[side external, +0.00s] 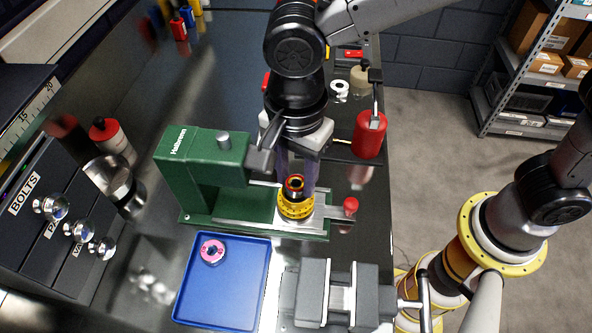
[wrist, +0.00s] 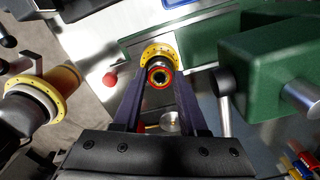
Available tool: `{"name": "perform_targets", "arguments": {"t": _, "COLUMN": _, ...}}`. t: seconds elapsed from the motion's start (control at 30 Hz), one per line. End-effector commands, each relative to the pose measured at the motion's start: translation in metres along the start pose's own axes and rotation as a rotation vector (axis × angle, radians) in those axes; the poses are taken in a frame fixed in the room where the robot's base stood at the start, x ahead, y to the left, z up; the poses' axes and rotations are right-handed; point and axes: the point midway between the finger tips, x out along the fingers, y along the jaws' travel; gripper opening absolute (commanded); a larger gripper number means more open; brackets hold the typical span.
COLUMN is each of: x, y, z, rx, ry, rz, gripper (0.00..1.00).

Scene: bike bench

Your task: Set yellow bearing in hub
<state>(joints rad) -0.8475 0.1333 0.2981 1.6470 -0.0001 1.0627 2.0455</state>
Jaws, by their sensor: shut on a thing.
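A gold-yellow hub (side external: 296,208) with a holed flange stands on the plate of the green press. Its flange (wrist: 160,52) also shows in the wrist view. A small ring-shaped bearing (side external: 294,184), red-orange with a dark centre, is just above the hub's top in the side view. My gripper (side external: 297,186) points down over the hub and is shut on the bearing. I cannot tell whether the bearing touches the hub.
The green press (side external: 205,175) rises left of the hub, its head close to my gripper. A blue tray (side external: 222,308) in front holds a pink ring (side external: 212,250). A grey vise (side external: 308,291) stands at the front right. A red knob (side external: 350,204) and red bottle (side external: 370,134) are to the right.

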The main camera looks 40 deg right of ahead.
Motion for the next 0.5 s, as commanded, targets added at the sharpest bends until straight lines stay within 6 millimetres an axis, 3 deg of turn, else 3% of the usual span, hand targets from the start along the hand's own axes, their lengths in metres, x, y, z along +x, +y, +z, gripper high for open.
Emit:
{"name": "perform_targets", "arguments": {"t": 0.37, "x": 0.0073, "y": 0.0002, "z": -0.0001, "rx": 0.0, "ry": 0.001, "rz": 0.002, "gripper": 0.0}}
{"name": "perform_targets", "arguments": {"t": 0.4, "x": 0.0071, "y": 0.0001, "z": 0.0, "rx": 0.0, "ry": 0.0, "rz": 0.001, "gripper": 0.47}}
{"name": "perform_targets", "arguments": {"t": 0.43, "x": 0.0071, "y": 0.0001, "z": 0.0, "rx": 0.0, "ry": 0.0, "rz": 0.001, "gripper": 0.53}}
{"name": "perform_targets", "arguments": {"t": 0.5, "x": 0.0071, "y": 0.0001, "z": 0.0, "rx": 0.0, "ry": 0.0, "rz": 0.001, "gripper": 0.54}}
